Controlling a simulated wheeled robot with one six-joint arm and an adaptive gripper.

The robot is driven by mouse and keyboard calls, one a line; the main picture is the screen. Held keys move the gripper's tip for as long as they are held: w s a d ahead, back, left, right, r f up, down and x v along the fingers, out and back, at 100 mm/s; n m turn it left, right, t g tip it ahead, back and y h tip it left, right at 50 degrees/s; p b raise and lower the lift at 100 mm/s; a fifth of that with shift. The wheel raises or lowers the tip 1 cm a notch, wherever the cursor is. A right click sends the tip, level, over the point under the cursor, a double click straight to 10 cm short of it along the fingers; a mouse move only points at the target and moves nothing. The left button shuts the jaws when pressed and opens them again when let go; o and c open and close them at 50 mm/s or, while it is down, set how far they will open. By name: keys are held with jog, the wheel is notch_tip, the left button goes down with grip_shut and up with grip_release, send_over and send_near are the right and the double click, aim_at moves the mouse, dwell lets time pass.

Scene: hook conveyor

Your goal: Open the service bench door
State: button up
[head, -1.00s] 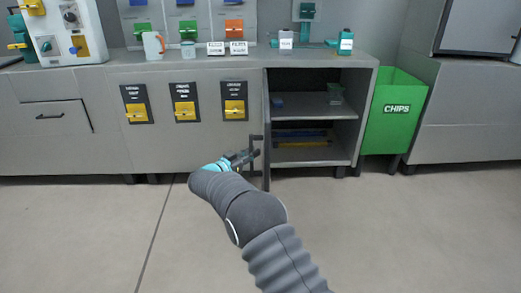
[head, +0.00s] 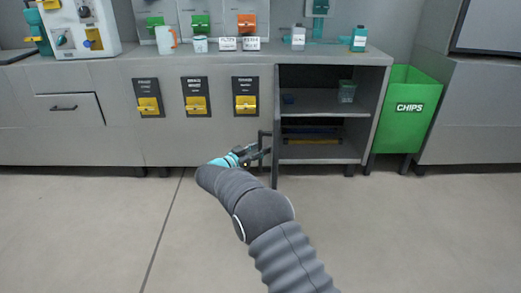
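The service bench (head: 215,145) stands ahead, with an open compartment at its right end. Its door (head: 275,130) stands swung out toward me and shows nearly edge-on at the compartment's left side. A dark bar handle (head: 261,146) sticks out from the door's left face. My gripper (head: 257,155) is at this handle, reaching it from the lower left. The fingers are small and dark against the handle, so I cannot tell whether they are closed around it.
Inside the compartment are a shelf (head: 322,109) and a few small items. A green CHIPS bin (head: 402,112) stands right of the bench. Yellow-handled panels (head: 196,97) line the bench front. Bottles and labelled blocks stand on top. The floor (head: 90,225) in front is clear.

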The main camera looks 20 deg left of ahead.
jog(key=v, duration=1.2)
jog(key=shift+d, duration=0.1)
jog(key=s+a+f+n+g+y, duration=0.2)
jog(key=a+f+n+g+y, duration=0.1)
jog(key=a+f+n+y, duration=0.25)
jog(key=s+a+f+n+g+y, duration=0.2)
jog(key=s+a+f+g+y, duration=0.15)
jog(key=a+y, duration=0.4)
jog(key=s+d+r+m+g+h, duration=0.1)
jog(key=s+d+r, duration=0.5)
jog(key=d, duration=1.6)
jog(key=s+d+r+m+g+h, duration=0.1)
jog(key=s+d+r, duration=0.6)
jog(key=d, duration=1.5)
jog(key=s+d+r+m+g+h, duration=0.1)
jog(key=s+d+r+g+h, duration=0.1)
jog(key=s+d+r, duration=0.5)
jog(key=s+d, duration=0.3)
jog(key=d, duration=0.4)
jog(key=s+d+h, duration=0.1)
jog(key=s+d, duration=0.2)
jog(key=d, duration=0.5)
jog(key=shift+d+r+h, duration=0.25)
jog(key=shift+h, duration=0.05)
